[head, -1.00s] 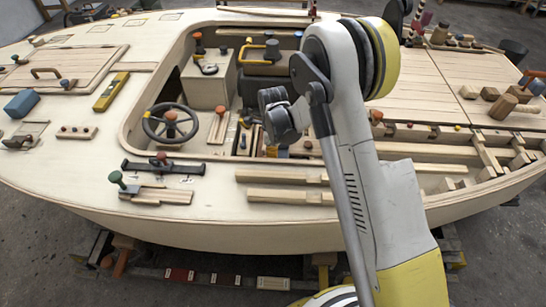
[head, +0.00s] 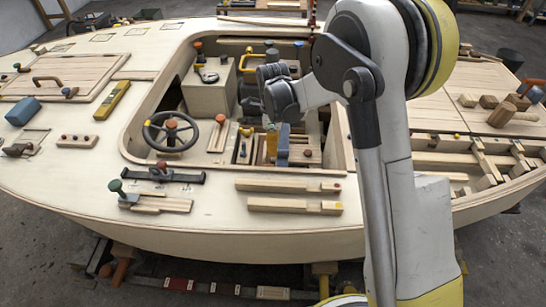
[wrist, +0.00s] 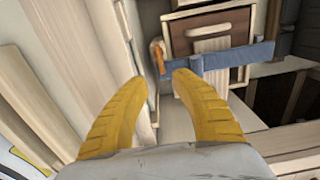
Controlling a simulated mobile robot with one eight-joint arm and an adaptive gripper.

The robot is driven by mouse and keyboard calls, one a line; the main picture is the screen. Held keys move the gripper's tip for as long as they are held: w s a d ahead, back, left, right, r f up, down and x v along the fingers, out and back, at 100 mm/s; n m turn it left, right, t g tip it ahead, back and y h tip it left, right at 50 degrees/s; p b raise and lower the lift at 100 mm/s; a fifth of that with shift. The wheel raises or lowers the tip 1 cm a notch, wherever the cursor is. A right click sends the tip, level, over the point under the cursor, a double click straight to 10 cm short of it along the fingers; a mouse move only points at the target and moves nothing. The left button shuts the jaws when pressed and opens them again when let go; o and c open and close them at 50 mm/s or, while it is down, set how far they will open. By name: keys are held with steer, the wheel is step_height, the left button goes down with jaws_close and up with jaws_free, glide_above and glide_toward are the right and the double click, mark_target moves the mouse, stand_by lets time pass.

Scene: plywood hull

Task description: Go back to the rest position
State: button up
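My gripper (wrist: 158,84) shows in the wrist view with its two yellow fingers apart and nothing between them. A blue clamp-like bar (wrist: 222,58) with an orange end lies beyond the fingertips, in front of a brown drawer-like panel (wrist: 208,34). I cannot tell whether a fingertip touches it. In the head view my arm rises at the right and its wrist hangs over the open cockpit of the plywood hull (head: 240,238). My fingers are not clearly distinguishable there.
A steering wheel (head: 170,132) stands left of my wrist. Two wooden bars (head: 293,205) lie on the near deck. A pale box (head: 207,92) stands in the cockpit. A yellow level (head: 112,100) and a blue block (head: 23,111) lie on the left deck.

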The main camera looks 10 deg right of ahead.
steer(key=shift+r, duration=1)
steer(key=s+d+r+n+t, duration=0.25)
steer(key=s+r+n, duration=0.25)
steer(key=r, duration=0.3)
steer(key=s+d+r+n+t, duration=0.1)
steer(key=s+d+r+n, duration=0.3)
steer(key=s+r, duration=0.25)
steer(key=s+d+r+n+t, duration=0.1)
steer(key=s+d+n, duration=0.1)
steer(key=s+n, duration=0.3)
steer(key=s+d+r+n+t, duration=0.2)
steer(key=s+n, duration=0.4)
steer(key=s, duration=0.2)
steer(key=shift+s+d, duration=0.15)
steer(key=shift+s, duration=0.2)
steer(key=shift+t, duration=0.25)
